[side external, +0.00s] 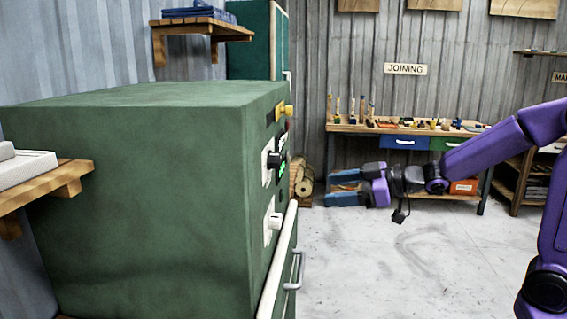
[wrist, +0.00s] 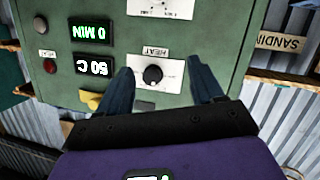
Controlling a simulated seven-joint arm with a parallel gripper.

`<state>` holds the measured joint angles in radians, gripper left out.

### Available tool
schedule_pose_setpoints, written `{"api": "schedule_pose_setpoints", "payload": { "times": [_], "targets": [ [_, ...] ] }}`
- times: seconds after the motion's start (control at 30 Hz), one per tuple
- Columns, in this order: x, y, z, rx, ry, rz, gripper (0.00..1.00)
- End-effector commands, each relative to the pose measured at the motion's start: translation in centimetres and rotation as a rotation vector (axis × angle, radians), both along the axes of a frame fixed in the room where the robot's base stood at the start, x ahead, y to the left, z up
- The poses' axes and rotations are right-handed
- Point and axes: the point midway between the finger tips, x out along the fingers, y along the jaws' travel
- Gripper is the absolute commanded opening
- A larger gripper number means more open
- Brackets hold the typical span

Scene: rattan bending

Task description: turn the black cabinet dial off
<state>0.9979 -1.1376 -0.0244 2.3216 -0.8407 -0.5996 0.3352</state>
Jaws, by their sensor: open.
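The black dial (side external: 273,160) sticks out from the front of the green cabinet (side external: 180,190). In the wrist view the black dial (wrist: 152,74) sits on a white plate labelled HEAT, between my two fingers in the picture. A small light mark shows on its lower part; its exact setting is too small to read. My gripper (side external: 329,188) is open and empty, with blue fingers pointing at the cabinet front. It stands off to the right of the dial, with a clear gap. My fingertips also show in the wrist view (wrist: 160,72).
A pale bar and a grey handle (side external: 297,270) project lower on the front. Lit displays (wrist: 92,67) sit beside the dial. A workbench (side external: 400,127) stands behind; the floor is clear.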

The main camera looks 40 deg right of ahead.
Motion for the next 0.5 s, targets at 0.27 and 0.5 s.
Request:
{"api": "schedule_pose_setpoints", "payload": {
  "times": [0.27,0.5],
  "targets": [
    [0.5,-4.7,3.2,0.139,-0.161,0.128,0.67],
    [-0.1,-5.9,4.1,0.186,-0.196,0.188,0.67]
  ]
}}
